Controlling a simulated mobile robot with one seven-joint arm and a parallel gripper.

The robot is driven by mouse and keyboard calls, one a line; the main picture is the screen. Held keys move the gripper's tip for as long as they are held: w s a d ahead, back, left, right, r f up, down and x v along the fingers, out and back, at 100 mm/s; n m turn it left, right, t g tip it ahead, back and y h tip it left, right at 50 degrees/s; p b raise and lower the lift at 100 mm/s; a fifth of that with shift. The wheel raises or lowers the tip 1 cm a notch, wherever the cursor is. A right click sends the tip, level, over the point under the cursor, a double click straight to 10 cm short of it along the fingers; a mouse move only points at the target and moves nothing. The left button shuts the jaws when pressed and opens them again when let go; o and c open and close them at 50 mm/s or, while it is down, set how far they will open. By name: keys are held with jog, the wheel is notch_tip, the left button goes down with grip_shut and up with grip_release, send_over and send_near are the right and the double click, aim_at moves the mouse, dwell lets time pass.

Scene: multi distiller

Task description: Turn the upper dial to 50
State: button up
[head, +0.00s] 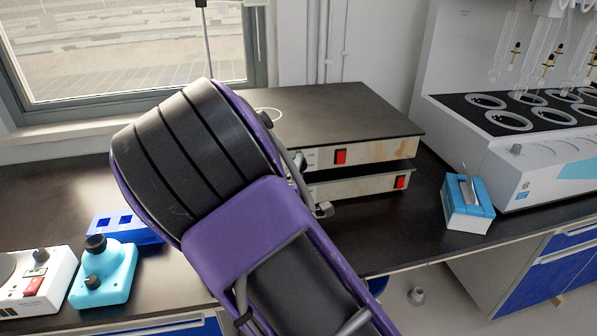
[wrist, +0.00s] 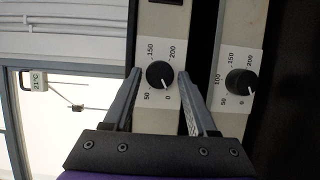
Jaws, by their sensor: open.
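In the wrist view the upper dial (wrist: 160,75) is a round black knob on a white scale marked 0, 50, 150 and 200. Its pale pointer mark faces close to 0. My gripper (wrist: 159,74) is open, with one finger on each side of this dial. A narrow gap seems to show on both sides; contact is not clear. The lower dial (wrist: 240,82) is to the right in this turned view, outside the fingers. In the head view the upper hot plate (head: 330,115) lies stacked over the lower one (head: 350,187); my arm hides their left part.
A blue tissue box (head: 467,203) stands right of the plates, before a large white bath unit (head: 520,150). A cyan device (head: 104,275), a blue rack (head: 125,226) and a white device (head: 38,283) stand at left. A window is behind.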

grip_shut()
dwell(0.3)
jog(key=shift+w+d+r+m+g+y, duration=0.1)
jog(key=shift+m+g+y, duration=0.45)
jog(key=shift+m, duration=1)
jog(key=shift+s+d+r+m+g+y, duration=0.15)
jog(key=shift+m+g+y, duration=0.4)
jog(key=shift+m, duration=1.05)
jog(key=shift+w+r+m+g+y, duration=0.15)
jog(key=shift+m+g+y, duration=0.15)
jog(key=shift+m+g, duration=0.9)
jog(key=shift+m+t, duration=0.4)
jog(key=shift+m, duration=0.05)
